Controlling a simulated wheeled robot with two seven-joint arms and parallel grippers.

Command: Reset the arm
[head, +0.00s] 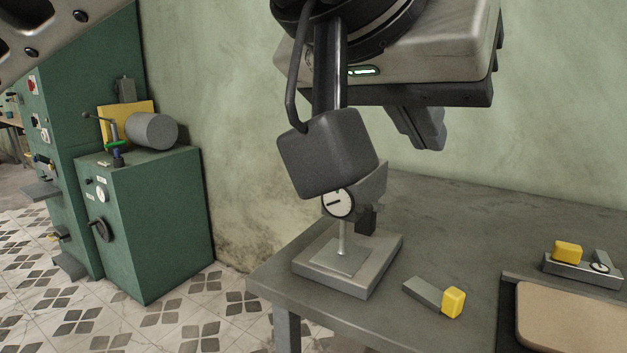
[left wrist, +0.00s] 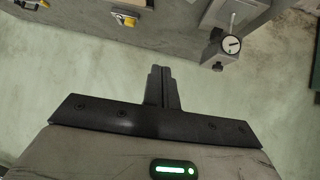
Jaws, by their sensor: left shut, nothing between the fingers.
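My left gripper (head: 425,135) hangs in front of the wall at the upper right of the middle in the head view, above the grey table (head: 470,205). In the left wrist view its two dark fingers (left wrist: 161,75) lie together, shut with nothing between them. The grey forearm housing with a green light is above it. A dial gauge (head: 340,203) on a square grey base stands on the table, left of and below the gripper and apart from it. The gauge also shows in the left wrist view (left wrist: 231,45). My right gripper is not in view.
A grey tool with a yellow block (head: 453,302) lies near the table's front edge. Another yellow-topped gauge tool (head: 567,252) lies at the right, behind a tan board (head: 575,318). A green machine cabinet (head: 150,225) stands at the left. The table's back middle is clear.

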